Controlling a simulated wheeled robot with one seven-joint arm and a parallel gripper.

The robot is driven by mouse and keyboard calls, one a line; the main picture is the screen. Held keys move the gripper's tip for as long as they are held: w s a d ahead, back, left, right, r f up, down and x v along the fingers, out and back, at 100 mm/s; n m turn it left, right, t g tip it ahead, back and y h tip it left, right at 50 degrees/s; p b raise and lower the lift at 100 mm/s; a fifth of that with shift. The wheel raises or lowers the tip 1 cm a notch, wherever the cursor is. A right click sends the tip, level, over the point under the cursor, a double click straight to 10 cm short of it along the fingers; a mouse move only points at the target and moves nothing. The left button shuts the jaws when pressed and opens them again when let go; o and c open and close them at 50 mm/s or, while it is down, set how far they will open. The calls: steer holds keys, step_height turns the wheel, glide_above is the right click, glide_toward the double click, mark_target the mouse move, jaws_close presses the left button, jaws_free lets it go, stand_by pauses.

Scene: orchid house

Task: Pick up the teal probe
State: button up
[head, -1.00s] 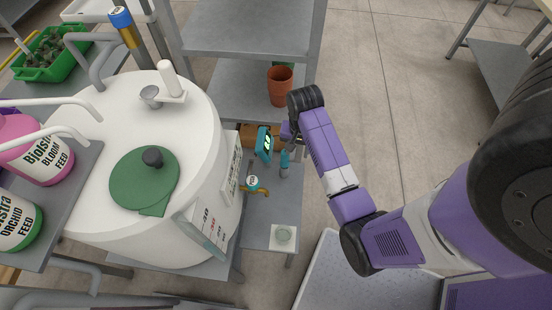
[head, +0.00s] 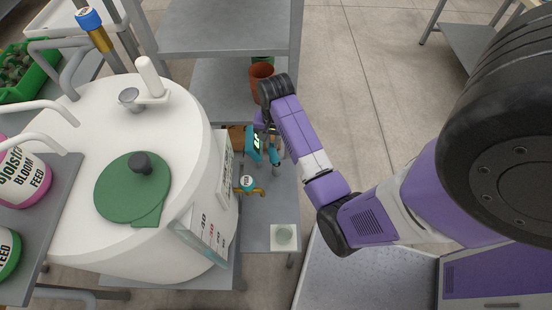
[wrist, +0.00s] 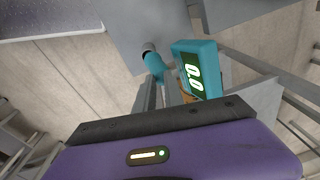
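The teal probe (wrist: 153,63) shows as a rounded teal handle with a dark end in the wrist view. In the head view it is small and partly hidden by my gripper (head: 270,138). A teal meter (wrist: 197,72) with a lit display reading 0.0 stands right beside it; it also shows in the head view (head: 254,143). In the wrist view my gripper's two grey fingers (wrist: 160,92) are apart, with the probe's near end at or just beyond the gap between their tips. I cannot tell whether they touch it.
A large white tank (head: 150,220) with a green lid (head: 130,190) stands left of the grey bench (head: 270,200). A brass tap with a teal gauge (head: 247,184) juts from it. A terracotta pot (head: 261,80) sits behind my gripper.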

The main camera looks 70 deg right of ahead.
steer(key=shift+g+y, duration=0.3)
steer(key=shift+g, duration=0.1)
steer(key=f, duration=0.3)
steer(key=s+f, duration=0.1)
steer(key=f, duration=0.2)
steer(key=s+f, duration=0.1)
steer(key=f, duration=0.2)
steer(key=shift+a+f, duration=0.1)
steer(key=shift+f, duration=0.1)
steer(key=shift+w+r, duration=0.1)
steer(key=shift+r, duration=0.05)
steer(key=shift+w+a+r, duration=0.1)
jaws_close()
steer(key=shift+r, duration=0.1)
step_height(320, 180, up, 18)
steer(key=p, duration=0.5)
step_height(320, 180, up, 10)
steer(key=p, duration=1.1)
glide_above(277, 158)
steer(key=shift+r, duration=0.15)
steer(key=shift+w, duration=0.1)
